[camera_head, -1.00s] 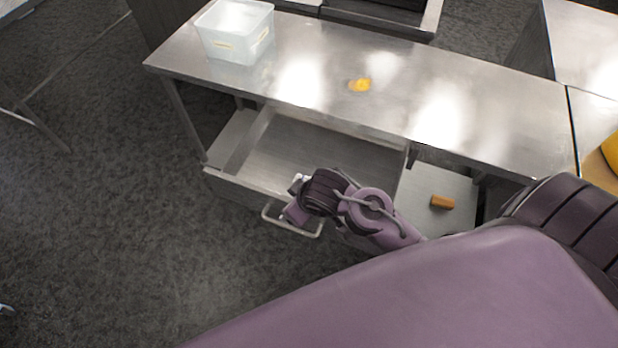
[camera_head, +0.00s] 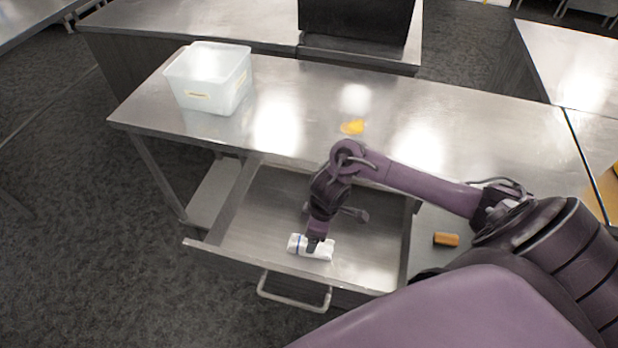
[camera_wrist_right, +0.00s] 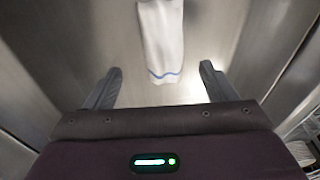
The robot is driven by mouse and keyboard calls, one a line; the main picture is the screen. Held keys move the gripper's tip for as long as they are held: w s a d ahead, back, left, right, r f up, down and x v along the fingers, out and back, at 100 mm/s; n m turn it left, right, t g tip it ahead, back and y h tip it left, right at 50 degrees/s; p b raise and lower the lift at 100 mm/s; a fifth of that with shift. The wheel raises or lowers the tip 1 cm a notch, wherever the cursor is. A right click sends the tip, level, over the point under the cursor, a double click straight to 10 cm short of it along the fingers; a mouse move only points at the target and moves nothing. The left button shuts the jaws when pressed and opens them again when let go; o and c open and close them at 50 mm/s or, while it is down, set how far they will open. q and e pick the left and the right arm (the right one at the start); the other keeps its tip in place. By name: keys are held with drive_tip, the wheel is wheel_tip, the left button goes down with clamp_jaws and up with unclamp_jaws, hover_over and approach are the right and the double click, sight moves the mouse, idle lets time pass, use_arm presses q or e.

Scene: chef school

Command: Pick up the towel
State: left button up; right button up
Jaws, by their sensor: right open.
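The towel (camera_head: 325,252) is a small white folded cloth with a blue stripe. It lies in the open drawer (camera_head: 268,215), and my gripper partly covers it in the head view. My right gripper (camera_head: 314,240) points down into the drawer over the towel. In the right wrist view the towel (camera_wrist_right: 162,40) lies ahead of the open right gripper (camera_wrist_right: 158,74), roughly centred between the two fingers, with nothing gripped. Its blue-striped end is nearest the gripper. My left gripper is not in view.
A steel table (camera_head: 290,82) stands over the drawer. It holds a translucent bin (camera_head: 210,78) and a yellow item (camera_head: 352,127). A brown block (camera_head: 446,239) lies on the shelf right of the drawer. The drawer handle (camera_head: 293,291) sticks out in front.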

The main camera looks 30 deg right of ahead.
sight(297, 243)
drive_tip(key=f, duration=0.4)
drive_tip(key=shift+a+f, duration=0.4)
drive_tip(key=shift+w+f, duration=0.1)
drive_tip(key=shift+f, duration=0.45)
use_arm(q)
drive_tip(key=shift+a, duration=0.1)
use_arm(e)
drive_tip(key=c, duration=1.1)
